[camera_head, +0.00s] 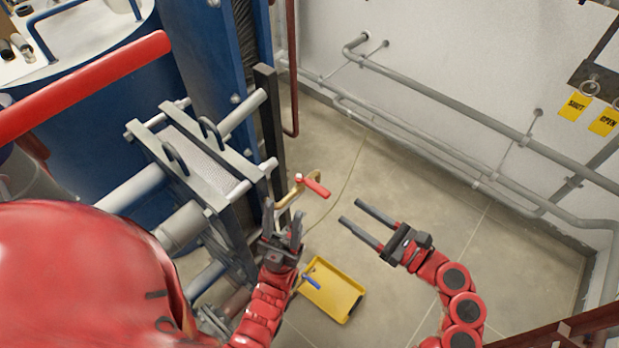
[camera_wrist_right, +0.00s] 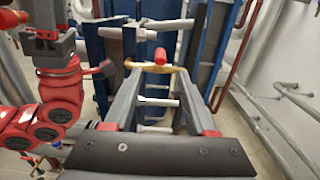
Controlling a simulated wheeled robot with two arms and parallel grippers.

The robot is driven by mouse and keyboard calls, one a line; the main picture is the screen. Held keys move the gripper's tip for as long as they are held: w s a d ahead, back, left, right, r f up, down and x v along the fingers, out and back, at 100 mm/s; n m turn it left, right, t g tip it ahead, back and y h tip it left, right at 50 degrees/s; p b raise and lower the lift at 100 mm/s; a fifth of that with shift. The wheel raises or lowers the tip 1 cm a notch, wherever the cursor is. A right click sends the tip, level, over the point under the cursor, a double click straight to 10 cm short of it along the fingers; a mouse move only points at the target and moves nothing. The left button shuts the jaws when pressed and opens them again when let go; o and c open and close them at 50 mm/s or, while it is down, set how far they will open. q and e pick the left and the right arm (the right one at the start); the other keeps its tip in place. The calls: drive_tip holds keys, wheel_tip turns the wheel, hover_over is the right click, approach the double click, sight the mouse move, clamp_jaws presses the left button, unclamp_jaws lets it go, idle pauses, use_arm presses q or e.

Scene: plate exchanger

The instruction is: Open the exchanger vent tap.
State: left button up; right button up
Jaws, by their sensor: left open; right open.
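The vent tap has a red lever handle (camera_head: 314,187) on a brass body (camera_head: 290,194) at the right end of the plate exchanger (camera_head: 205,160). In the right wrist view the red handle (camera_wrist_right: 160,56) and brass body (camera_wrist_right: 150,68) show beyond the fingers. My left gripper (camera_head: 283,207) is open, just below the tap in the head view; I cannot tell whether it touches anything. My right gripper (camera_head: 350,212) is open and empty, to the right of the tap, with its fingers pointing towards the exchanger. The tap appears between its fingers in the wrist view, apart from them.
A yellow tray (camera_head: 333,300) lies on the floor below the exchanger, with a blue handle (camera_head: 311,280) near its upper left. Grey pipes (camera_head: 440,97) run along the wall. SHUT (camera_head: 575,106) and OPEN (camera_head: 604,122) tags hang at upper right. The floor between is mostly clear.

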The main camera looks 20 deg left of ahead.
sight(308, 180)
drive_tip(key=p+x, duration=0.2)
drive_tip(key=x, duration=1.2)
drive_tip(key=shift+p, duration=0.35)
drive_tip(key=shift+c, duration=0.3)
clamp_jaws()
drive_tip(key=shift+d, duration=0.1)
